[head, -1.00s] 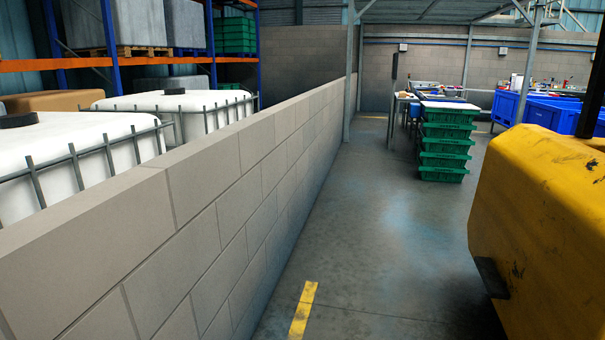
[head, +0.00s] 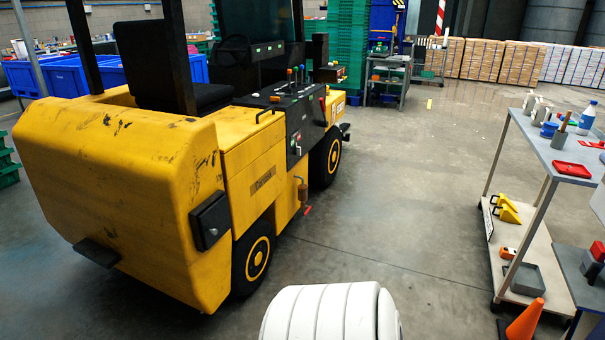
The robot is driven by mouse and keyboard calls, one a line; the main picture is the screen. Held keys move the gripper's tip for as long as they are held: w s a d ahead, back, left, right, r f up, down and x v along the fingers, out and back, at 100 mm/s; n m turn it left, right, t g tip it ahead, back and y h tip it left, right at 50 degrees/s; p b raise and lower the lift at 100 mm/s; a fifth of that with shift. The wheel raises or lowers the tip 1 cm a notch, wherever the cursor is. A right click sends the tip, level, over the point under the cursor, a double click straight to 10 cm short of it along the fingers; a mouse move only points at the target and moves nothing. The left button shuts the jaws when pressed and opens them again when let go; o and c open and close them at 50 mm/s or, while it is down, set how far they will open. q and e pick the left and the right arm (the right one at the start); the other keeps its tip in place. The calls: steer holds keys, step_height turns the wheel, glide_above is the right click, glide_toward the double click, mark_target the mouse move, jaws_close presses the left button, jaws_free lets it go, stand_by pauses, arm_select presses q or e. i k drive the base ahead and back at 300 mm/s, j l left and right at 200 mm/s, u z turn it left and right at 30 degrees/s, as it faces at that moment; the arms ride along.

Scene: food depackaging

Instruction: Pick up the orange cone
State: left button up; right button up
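An orange cone (head: 525,320) stands on the floor at the bottom right of the head view, beside the lower end of a shelved cart. Its black base is partly visible and its lower part is cut by the frame edge. A white ribbed rounded shape (head: 330,314) shows at the bottom centre; I cannot tell whether it is part of me. Neither of my grippers is in view.
A yellow forklift (head: 120,165) fills the left. The shelved cart (head: 545,150) at the right holds bottles, red trays and tools. Green crates (head: 352,60) and stacked boxes (head: 520,62) stand at the back. The floor between forklift and cart is clear.

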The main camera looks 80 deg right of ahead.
mark_target(523, 328)
steer(key=z, duration=4.25)
steer(key=i+j, duration=0.25)
steer(key=i, duration=0.25)
steer(key=i+j, duration=0.25)
steer(key=i, duration=0.25)
steer(key=i+j, duration=0.25)
steer(key=i, duration=0.2)
steer(key=j+u, duration=0.05)
